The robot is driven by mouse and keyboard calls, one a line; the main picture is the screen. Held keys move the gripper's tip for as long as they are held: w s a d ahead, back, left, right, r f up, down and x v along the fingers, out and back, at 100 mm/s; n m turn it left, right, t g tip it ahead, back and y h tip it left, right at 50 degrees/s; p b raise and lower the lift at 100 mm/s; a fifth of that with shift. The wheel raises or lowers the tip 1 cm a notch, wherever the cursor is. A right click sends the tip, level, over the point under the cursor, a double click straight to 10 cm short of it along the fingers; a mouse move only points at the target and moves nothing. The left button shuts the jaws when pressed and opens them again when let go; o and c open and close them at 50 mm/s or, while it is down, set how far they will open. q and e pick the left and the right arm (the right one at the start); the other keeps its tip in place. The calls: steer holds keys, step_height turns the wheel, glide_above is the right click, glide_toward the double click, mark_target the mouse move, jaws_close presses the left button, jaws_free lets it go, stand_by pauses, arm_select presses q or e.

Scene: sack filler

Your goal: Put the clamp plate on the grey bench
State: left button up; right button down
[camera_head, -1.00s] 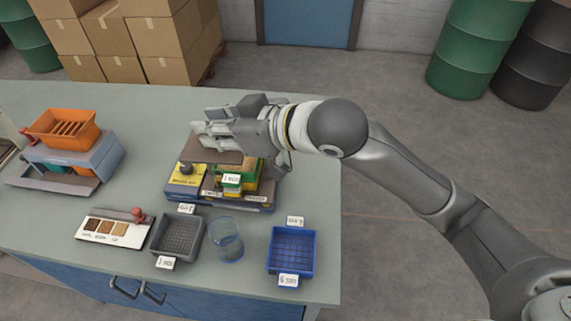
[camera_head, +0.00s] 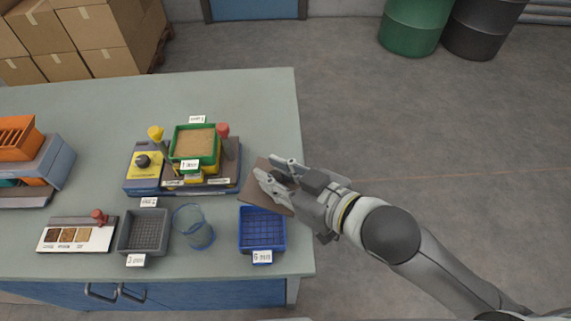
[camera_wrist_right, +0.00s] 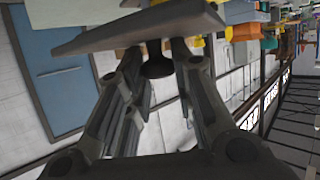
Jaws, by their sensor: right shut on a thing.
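The clamp plate (camera_head: 262,188) is a flat brownish-grey plate. My right gripper (camera_head: 272,180) is shut on it near the right edge of the grey bench (camera_head: 250,105), beside the machine and behind the blue tray. In the right wrist view the plate (camera_wrist_right: 130,32) spans the top, with a dark round knob (camera_wrist_right: 157,68) under it between the fingers (camera_wrist_right: 165,45). The plate looks held above the bench top; the exact gap cannot be told. My left gripper is not in view.
The machine with a green sand-filled sieve (camera_head: 194,141) stands mid-bench. In front are a grey tray (camera_head: 144,232), a clear beaker (camera_head: 194,228) and a blue tray (camera_head: 262,230). An orange hopper (camera_head: 18,138) is at left. The back right of the bench is clear.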

mark_target(259, 159)
steer(key=w+b, duration=0.1)
steer(key=w+f+b, duration=0.1)
steer(key=w, duration=0.1)
steer(key=shift+f, duration=0.2)
steer(key=w+f, duration=0.2)
steer(key=w, duration=0.1)
steer(key=w+f, duration=0.2)
steer(key=w, duration=0.1)
steer(key=w+f, duration=0.3)
steer(key=shift+w+a, duration=0.1)
steer(key=shift+w, duration=0.25)
steer(key=shift+w+f, duration=0.6)
steer(key=shift+f, duration=0.1)
step_height(259, 159, down, 2)
steer(key=shift+f+p, duration=0.2)
steer(key=shift+p, duration=0.35)
steer(key=shift+f, duration=0.35)
steer(key=shift+f, duration=0.1)
steer(key=c, duration=1.2)
jaws_free()
steer(key=shift+f, duration=0.1)
steer(key=shift+c, duration=0.2)
